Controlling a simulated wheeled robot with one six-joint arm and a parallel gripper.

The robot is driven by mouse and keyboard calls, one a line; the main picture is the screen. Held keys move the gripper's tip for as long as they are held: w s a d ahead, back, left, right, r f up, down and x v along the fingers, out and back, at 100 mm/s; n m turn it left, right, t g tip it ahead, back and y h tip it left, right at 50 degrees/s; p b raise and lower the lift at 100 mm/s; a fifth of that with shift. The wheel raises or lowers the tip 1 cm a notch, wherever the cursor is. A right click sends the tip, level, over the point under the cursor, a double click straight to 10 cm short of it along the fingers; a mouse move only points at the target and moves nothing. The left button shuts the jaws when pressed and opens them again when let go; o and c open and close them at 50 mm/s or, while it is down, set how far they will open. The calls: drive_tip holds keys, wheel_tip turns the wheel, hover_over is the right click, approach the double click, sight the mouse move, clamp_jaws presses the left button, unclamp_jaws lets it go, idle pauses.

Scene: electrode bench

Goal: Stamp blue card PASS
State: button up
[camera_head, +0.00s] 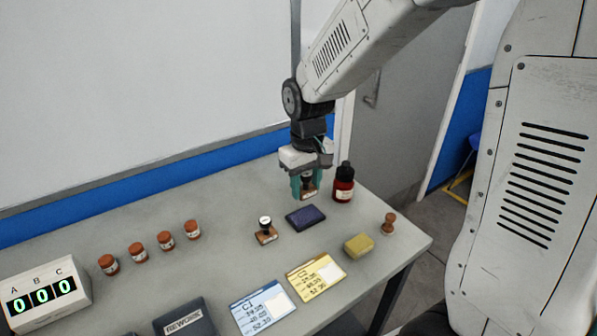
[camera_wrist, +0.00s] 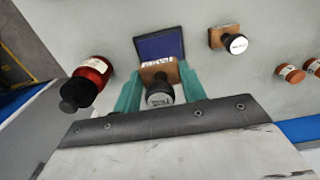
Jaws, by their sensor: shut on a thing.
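My gripper (camera_head: 309,188) is shut on a stamp with a wooden base (camera_head: 310,194) and a dark knob with a white label. The held stamp (camera_wrist: 160,93) also shows in the wrist view between the teal fingers, its label too small to read for sure. It is at the far edge of the dark blue ink pad (camera_head: 305,218), apparently above the bench. A second stamp (camera_head: 265,231) stands upright left of the pad. The blue card (camera_head: 262,309) lies flat at the front, with printed lines and a blank white patch. The ink pad (camera_wrist: 160,44) is open.
A yellow card (camera_head: 317,277) lies right of the blue one. A red bottle (camera_head: 343,184) stands close right of my gripper. A yellow block (camera_head: 358,246), a wooden peg (camera_head: 388,223), several orange jars (camera_head: 137,252), a REWORK box (camera_head: 184,320) and a counter (camera_head: 43,298) stand around.

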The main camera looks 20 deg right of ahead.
sight(306, 215)
drive_tip(key=shift+f, duration=2.95)
drive_tip(key=shift+f, duration=0.6)
drive_tip(key=shift+r, duration=0.1)
drive_tip(key=shift+r, duration=3.45)
